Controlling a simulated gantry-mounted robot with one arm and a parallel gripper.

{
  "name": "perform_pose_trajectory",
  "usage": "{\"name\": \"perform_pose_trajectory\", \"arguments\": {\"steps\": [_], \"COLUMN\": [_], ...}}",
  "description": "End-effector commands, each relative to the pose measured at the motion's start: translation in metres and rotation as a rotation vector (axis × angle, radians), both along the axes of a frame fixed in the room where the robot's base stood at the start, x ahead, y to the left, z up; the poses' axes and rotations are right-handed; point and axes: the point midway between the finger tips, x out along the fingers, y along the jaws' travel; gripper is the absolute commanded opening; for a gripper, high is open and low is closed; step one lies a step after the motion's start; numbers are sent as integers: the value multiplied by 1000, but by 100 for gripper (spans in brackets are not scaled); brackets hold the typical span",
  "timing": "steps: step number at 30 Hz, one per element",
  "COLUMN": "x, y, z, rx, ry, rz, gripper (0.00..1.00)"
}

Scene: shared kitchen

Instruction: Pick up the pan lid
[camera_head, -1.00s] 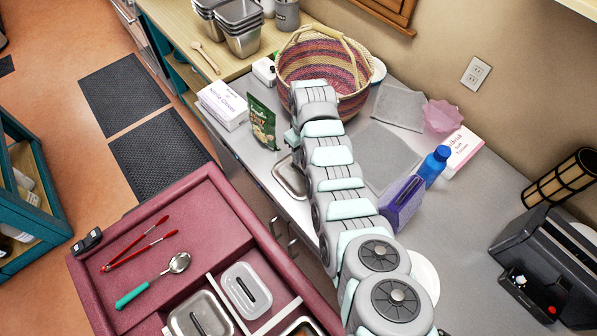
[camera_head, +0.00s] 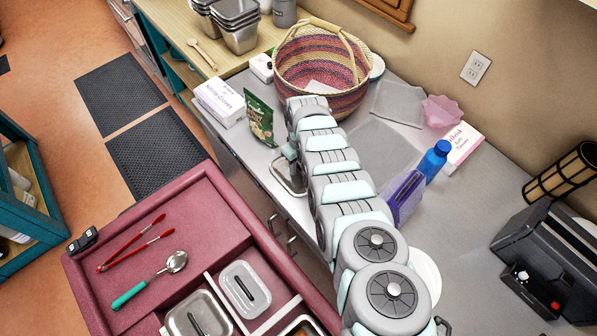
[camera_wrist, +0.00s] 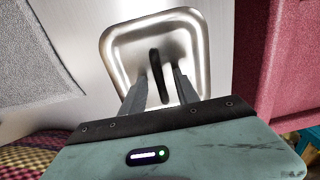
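The pan lid (camera_wrist: 116,50) is a square silver metal lid with rounded corners and a black upright handle (camera_wrist: 155,60). It lies flat on the grey counter. In the head view the lid (camera_head: 285,180) is partly hidden behind my arm, near the counter's front edge. My gripper (camera_wrist: 161,72) is over the lid, with one finger on each side of the handle. Gaps show between the fingers and the handle, so it is open and holds nothing. Whether the fingertips touch the lid is unclear. In the head view my gripper (camera_head: 289,153) is mostly hidden by the arm.
A maroon cart top (camera_head: 185,215) adjoins the counter; it holds red tongs (camera_head: 135,243), a spoon (camera_head: 150,280) and other lidded pans (camera_head: 243,288). A snack bag (camera_head: 259,117), glove box (camera_head: 220,101) and woven basket (camera_head: 330,85) stand behind the lid.

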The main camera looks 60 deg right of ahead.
Motion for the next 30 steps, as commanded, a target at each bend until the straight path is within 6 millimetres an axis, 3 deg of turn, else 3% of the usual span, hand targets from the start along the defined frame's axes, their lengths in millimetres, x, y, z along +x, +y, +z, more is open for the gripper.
{"name": "perform_pose_trajectory", "arguments": {"steps": [8,21,30], "x": [1,1,1], "y": [0,0,0], "z": [-4,-4,-4], "rx": [0,0,0], "ry": [-1,-1,-1], "rz": [1,1,0], "gripper": [36,0,0]}}
